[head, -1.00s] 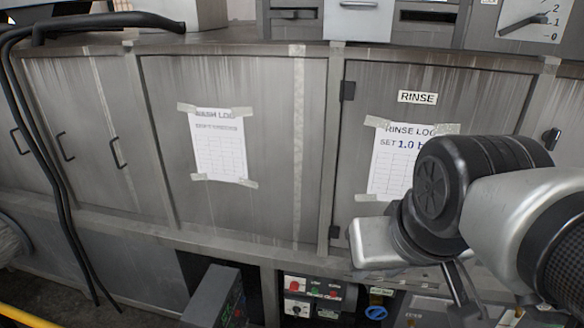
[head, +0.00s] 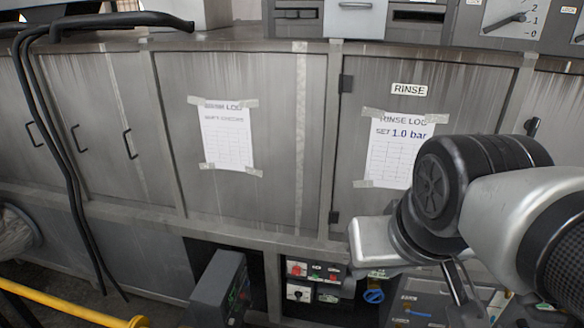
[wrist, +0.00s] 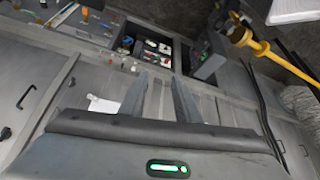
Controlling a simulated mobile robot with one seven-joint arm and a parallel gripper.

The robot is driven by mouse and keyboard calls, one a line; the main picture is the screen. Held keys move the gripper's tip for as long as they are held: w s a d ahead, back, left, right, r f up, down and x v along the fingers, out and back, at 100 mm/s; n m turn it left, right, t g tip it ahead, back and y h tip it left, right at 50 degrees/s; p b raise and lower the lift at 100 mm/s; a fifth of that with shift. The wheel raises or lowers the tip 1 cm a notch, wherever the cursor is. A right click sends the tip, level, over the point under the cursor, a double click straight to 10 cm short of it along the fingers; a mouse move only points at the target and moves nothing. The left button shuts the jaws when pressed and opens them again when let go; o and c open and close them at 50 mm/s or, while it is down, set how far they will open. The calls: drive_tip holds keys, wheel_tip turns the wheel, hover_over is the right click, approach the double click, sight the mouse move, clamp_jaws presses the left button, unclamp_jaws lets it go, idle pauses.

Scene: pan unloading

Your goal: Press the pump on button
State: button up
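A small control panel (head: 313,281) with red, green and dark buttons and knobs sits low under the cabinets in the head view. A green button (head: 315,268) is in its top row; its label is too small to read, so I cannot tell if it is the pump on button. The panel also shows at the top of the wrist view (wrist: 158,52). A grey control box (head: 222,290) with a green and a red button stands to its left. My gripper (wrist: 163,88) is open and empty, well short of the panel; its fingers are hidden in the head view.
A yellow rail (head: 70,306) crosses the lower left. Black hoses (head: 62,150) hang down the left cabinet doors. A blue knob (head: 373,296) lies right of the panel. The rinse door (head: 400,215) carries a paper log sheet (head: 393,160).

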drive_tip(key=shift+w, duration=0.3)
drive_tip(key=shift+d, duration=0.1)
clamp_jaws()
idle(1.3)
